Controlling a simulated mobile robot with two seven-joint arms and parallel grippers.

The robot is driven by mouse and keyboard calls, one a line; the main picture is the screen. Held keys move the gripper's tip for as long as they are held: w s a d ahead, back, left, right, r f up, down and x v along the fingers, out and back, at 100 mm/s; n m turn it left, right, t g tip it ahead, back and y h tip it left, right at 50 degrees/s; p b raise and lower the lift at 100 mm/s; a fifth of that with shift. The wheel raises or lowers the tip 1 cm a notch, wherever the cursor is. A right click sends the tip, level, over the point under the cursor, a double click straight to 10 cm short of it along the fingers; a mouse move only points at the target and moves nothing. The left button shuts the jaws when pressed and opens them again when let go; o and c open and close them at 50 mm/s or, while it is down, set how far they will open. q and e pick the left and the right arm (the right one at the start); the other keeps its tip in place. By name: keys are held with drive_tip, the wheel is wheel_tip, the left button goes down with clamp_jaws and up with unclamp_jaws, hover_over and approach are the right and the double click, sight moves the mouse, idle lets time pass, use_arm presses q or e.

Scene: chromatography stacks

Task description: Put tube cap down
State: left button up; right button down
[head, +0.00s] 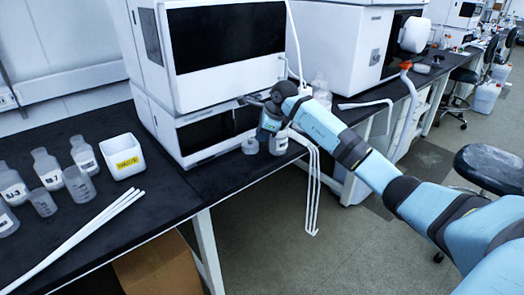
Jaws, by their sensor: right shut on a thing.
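My right gripper (250,99) reaches in from the right, in front of the white stacked instrument (224,90), above the black bench. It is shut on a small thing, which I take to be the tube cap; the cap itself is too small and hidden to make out. My left gripper is out of view.
Several labelled bottles (46,170) and a white box (122,156) with a yellow label stand at left. Long white rods (75,240) lie along the front of the bench (170,195). A clear bottle (321,92) stands behind my arm. A stool (490,165) is at right.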

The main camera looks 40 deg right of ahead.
drive_tip(key=shift+f, duration=0.6)
wheel_tip(320, 180, down, 4)
drive_tip(key=shift+r+b, duration=0.2)
drive_tip(key=shift+b, duration=0.25)
drive_tip(key=shift+f, duration=0.2)
drive_tip(key=shift+r, duration=0.1)
drive_tip(key=c, duration=1.7)
unclamp_jaws()
drive_tip(key=o, duration=0.5)
drive_tip(key=shift+c, duration=0.2)
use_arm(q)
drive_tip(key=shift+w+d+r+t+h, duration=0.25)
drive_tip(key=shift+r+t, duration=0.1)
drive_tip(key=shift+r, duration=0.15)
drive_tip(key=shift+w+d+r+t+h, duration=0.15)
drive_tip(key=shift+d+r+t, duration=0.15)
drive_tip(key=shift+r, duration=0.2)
